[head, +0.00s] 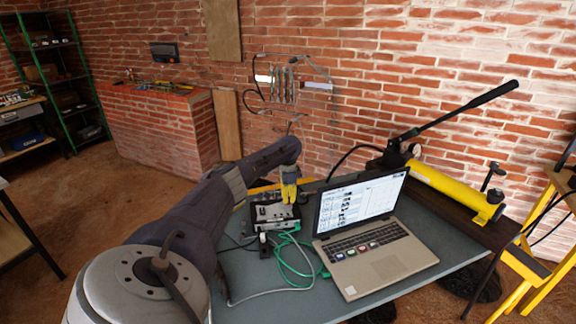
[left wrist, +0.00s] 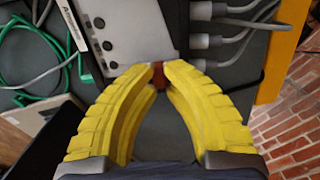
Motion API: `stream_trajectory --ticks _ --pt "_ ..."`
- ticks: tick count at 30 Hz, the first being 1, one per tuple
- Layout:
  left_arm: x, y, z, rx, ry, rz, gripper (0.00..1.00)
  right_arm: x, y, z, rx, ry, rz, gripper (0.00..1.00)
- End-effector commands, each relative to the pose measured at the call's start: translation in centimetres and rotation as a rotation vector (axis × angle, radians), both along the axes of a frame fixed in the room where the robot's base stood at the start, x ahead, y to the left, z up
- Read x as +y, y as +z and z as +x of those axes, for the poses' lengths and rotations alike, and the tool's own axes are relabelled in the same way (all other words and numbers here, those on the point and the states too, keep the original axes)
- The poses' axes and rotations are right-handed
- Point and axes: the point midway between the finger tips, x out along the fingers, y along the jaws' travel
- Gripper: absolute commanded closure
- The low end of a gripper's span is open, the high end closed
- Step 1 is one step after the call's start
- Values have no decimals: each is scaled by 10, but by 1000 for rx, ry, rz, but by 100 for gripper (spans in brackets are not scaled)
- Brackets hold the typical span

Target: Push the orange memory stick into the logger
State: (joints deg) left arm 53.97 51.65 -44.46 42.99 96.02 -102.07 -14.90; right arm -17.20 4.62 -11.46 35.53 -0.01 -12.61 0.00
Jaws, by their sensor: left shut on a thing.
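The logger (head: 272,212) is a grey box on the table, left of the laptop. In the left wrist view the logger (left wrist: 130,32) fills the top middle, with grey cables plugged in on its right. My left gripper (head: 289,198) has yellow fingers and points down at the logger's back right part. In the left wrist view its fingertips (left wrist: 158,72) are closed on a small reddish-orange piece, the memory stick (left wrist: 157,79), right at the logger's edge. The fingers hide most of the stick. I cannot tell whether it is inside a slot. My right gripper is not in view.
An open laptop (head: 383,263) stands right of the logger, with several small coloured pieces on it. Green and grey cables (head: 290,262) lie in front of the logger. A yellow pump (head: 452,188) with a long black handle is behind the laptop. A brick wall closes the back.

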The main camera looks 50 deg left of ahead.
Motion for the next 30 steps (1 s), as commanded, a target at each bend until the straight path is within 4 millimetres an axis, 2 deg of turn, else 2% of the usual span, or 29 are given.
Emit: stream_trajectory --ticks 7,8,14,20,24,30 --pt "0 0 0 1 0 -1 100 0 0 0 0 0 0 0" --pt "0 0 0 1 0 -1 88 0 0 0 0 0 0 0" --pt "0 0 0 0 0 0 65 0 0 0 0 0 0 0" --pt "0 0 0 0 0 0 63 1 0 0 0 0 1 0" --pt "0 0 0 0 0 0 79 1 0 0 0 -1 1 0" --pt "0 0 0 0 0 0 79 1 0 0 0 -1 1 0"
